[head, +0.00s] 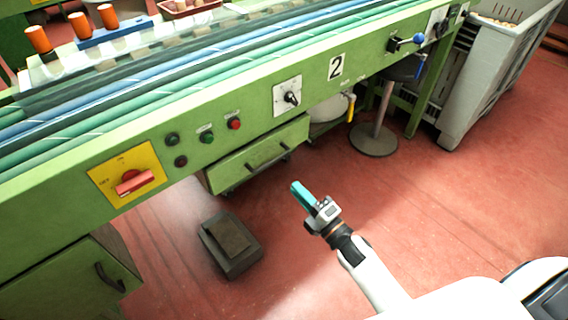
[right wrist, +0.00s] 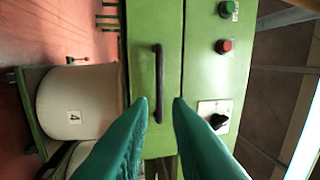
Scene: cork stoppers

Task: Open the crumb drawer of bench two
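A green drawer (head: 231,173) with a dark bar handle (head: 268,157) hangs under the green bench marked with a number 2 plate (head: 336,68). It looks shut. My right gripper (head: 300,192) is in front of and below the drawer in the head view, apart from the handle. In the right wrist view its two teal fingers (right wrist: 159,100) are spread with nothing between them. The drawer front (right wrist: 141,28) and handle (right wrist: 158,80) show ahead, with the handle lined up between the fingertips. My left gripper is not in view.
A switch panel with a red handle (head: 134,182), buttons and a dial (head: 291,98) sit on the bench front. A dark pedal box (head: 230,246) lies on the red floor. A stool (head: 374,140) and grey bin (head: 490,75) stand right. A cream drum (right wrist: 72,104) shows beside the drawer.

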